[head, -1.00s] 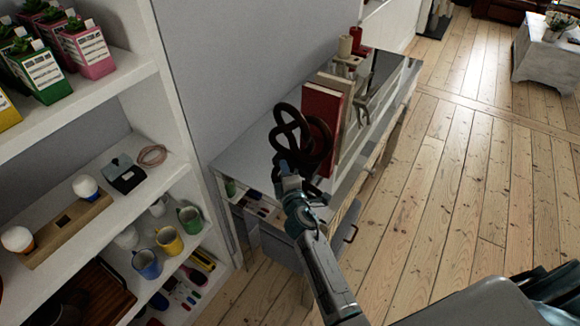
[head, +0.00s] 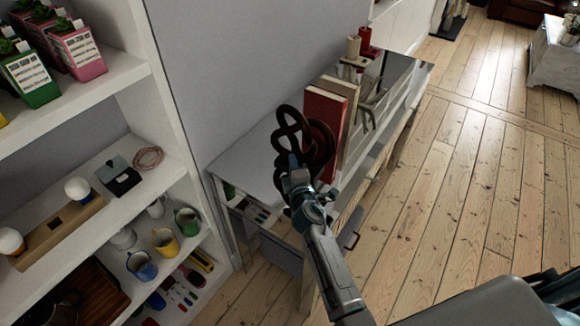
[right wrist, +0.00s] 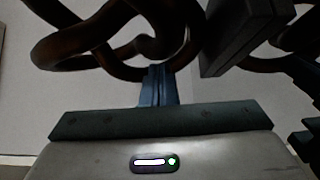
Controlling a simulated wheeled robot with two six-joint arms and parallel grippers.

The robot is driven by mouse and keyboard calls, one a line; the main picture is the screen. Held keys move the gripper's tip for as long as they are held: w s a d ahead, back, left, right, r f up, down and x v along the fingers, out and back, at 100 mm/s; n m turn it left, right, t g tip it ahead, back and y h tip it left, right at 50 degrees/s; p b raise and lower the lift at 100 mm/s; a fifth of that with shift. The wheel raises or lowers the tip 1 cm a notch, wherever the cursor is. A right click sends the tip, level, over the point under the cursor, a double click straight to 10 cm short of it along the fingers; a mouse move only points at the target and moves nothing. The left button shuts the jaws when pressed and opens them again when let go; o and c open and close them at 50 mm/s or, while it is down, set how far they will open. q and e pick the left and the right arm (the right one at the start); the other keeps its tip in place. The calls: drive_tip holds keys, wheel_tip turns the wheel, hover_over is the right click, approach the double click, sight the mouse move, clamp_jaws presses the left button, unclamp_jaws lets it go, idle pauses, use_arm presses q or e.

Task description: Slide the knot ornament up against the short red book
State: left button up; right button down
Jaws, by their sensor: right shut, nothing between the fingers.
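The knot ornament (head: 290,121), a dark brown looped piece, stands at the near end of the grey cabinet top. The short red book (head: 325,108) stands upright just behind and right of it. The ornament overlaps the book in the head view, so I cannot tell whether they touch. My right gripper (head: 294,164) is shut and empty, its fingertips at the near lower side of the ornament. In the right wrist view the shut fingers (right wrist: 158,85) reach the ornament's loops (right wrist: 75,45); contact is unclear. My left gripper is out of view.
A pale book (head: 349,92) stands behind the red one, with candles (head: 353,46) farther back. A wall runs along the cabinet's left side. A white shelf unit (head: 165,100) with mugs and pots stands at left. Bare cabinet top (head: 240,161) lies left of the ornament.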

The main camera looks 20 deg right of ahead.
drive_tip(key=w+d, duration=0.4)
drive_tip(key=d, duration=0.1)
drive_tip(key=w+d+b, duration=0.1)
drive_tip(key=w+d, duration=0.1)
drive_tip(key=d, duration=0.1)
drive_tip(key=shift+w, duration=0.15)
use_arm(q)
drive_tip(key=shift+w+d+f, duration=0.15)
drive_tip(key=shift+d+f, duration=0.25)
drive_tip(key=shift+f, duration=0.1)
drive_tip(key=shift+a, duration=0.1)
